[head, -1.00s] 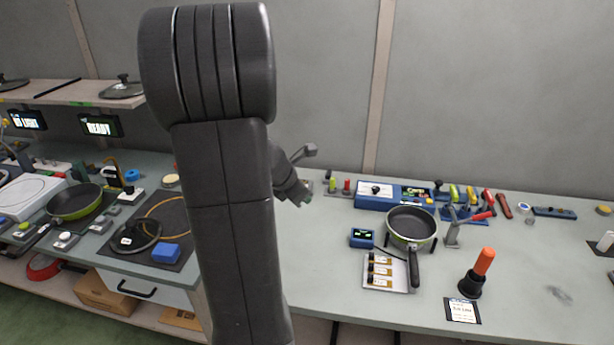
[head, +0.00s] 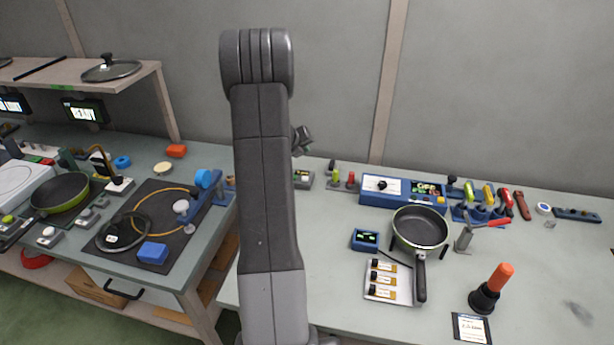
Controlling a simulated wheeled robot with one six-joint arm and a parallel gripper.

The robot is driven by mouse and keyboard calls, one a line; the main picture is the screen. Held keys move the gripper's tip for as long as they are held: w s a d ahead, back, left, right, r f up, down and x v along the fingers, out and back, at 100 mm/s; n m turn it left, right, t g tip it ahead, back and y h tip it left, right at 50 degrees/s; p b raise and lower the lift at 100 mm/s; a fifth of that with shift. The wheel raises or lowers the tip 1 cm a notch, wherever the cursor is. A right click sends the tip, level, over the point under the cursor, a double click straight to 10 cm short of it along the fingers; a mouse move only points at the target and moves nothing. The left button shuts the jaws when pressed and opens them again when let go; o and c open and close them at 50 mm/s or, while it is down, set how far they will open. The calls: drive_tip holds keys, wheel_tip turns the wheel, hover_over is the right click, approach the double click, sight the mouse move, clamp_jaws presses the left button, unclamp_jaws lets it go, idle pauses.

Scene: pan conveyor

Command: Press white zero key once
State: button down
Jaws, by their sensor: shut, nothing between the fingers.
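No legend reading zero can be made out. Two small grey blocks on the left table carry white buttons: one (head: 47,233) at the front left, another (head: 118,181) beside the green pan. I cannot tell which, if either, is the white zero key. My arm stands upright across the middle of the view. My gripper (head: 301,139) shows only as a small dark part right of the arm, in front of the wall and above the right table. It is shut and empty, well apart from both white buttons. The arm hides part of it.
The left table holds a green pan (head: 61,191), a glass lid (head: 124,231) and a blue block (head: 152,253). A shelf (head: 140,73) overhangs its back. The right table holds another pan (head: 420,228), a blue panel (head: 402,191) and an orange-handled tool (head: 494,287).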

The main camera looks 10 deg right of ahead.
wheel_tip(320, 180, down, 9)
drive_tip(key=b, duration=0.8)
drive_tip(key=shift+r, duration=0.1)
idle(1.9)
drive_tip(key=shift+f+b, duration=0.4)
drive_tip(key=shift+b, duration=0.1)
drive_tip(key=shift+s+f+b, duration=0.1)
drive_tip(key=shift+f+b, duration=0.35)
drive_tip(key=shift+f, duration=0.05)
idle(0.5)
drive_tip(key=shift+r, duration=0.15)
drive_tip(key=shift+r+p, duration=0.75)
drive_tip(key=shift+p, duration=0.15)
wheel_tip(320, 180, up, 5)
drive_tip(key=p, duration=0.5)
